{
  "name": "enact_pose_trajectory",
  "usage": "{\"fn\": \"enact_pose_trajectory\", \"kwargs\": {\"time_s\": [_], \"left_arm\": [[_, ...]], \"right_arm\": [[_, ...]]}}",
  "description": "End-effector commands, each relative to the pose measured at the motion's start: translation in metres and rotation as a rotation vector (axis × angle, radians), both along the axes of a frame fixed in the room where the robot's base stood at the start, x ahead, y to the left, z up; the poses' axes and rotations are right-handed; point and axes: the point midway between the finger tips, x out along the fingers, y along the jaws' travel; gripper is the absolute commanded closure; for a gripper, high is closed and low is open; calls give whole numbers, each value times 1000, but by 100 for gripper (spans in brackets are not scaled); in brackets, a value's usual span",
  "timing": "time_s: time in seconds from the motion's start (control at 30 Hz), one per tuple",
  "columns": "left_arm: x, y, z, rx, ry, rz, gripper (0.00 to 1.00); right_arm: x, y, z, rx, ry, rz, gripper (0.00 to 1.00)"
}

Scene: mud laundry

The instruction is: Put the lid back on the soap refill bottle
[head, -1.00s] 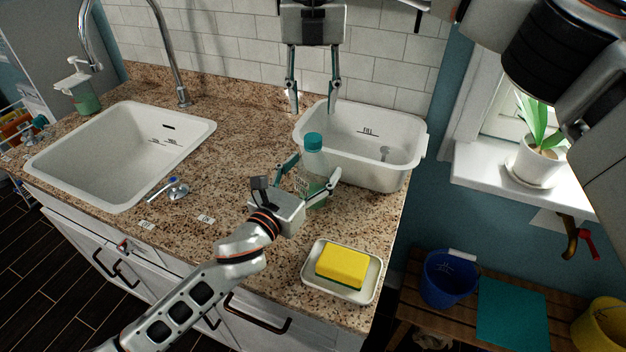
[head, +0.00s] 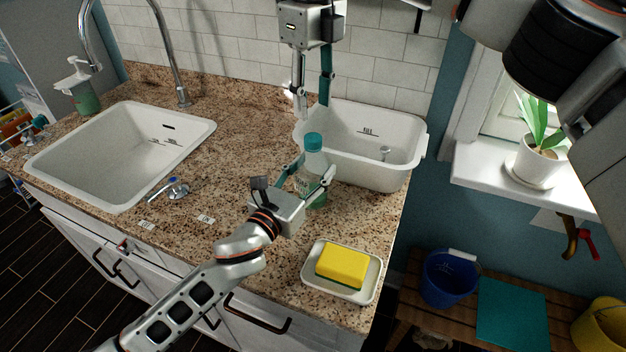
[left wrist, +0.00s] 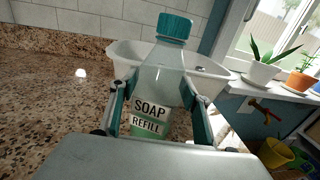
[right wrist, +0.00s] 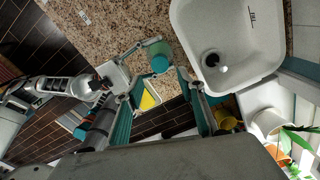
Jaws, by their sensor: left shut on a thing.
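The soap refill bottle (head: 314,163) stands upright on the granite counter, clear with green liquid low inside. Its label shows in the left wrist view (left wrist: 155,88). A teal lid (head: 313,141) sits on top of its neck; it also shows in the left wrist view (left wrist: 175,26) and the right wrist view (right wrist: 160,63). I cannot tell how tight it is. My left gripper (head: 311,172) is shut on the bottle's body from the front. My right gripper (head: 313,106) is open and empty, pointing down above and behind the bottle.
A white wash basin (head: 385,178) stands right behind the bottle. A soap dish (head: 312,272) with a yellow sponge (head: 342,267) lies at the front right. A sink (head: 62,163), a faucet (head: 183,95) and a blue-tipped metal part (head: 177,190) are left.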

Motion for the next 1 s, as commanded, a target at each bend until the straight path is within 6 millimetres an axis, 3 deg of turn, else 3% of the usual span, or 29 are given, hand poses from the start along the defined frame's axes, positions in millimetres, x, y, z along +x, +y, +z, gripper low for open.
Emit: {"fn": "enact_pose_trajectory", "kwargs": {"time_s": [0.1,0.3,0.77,1.0], "left_arm": [[0,0,-1,0,1,0,100],[0,0,-1,0,1,0,100],[0,0,-1,0,1,0,100],[0,0,-1,0,1,0,100]], "right_arm": [[0,0,0,0,0,158,61],[0,0,0,0,0,312,61],[0,0,-2,1,1,339,61],[0,0,-28,2,4,339,61]]}}
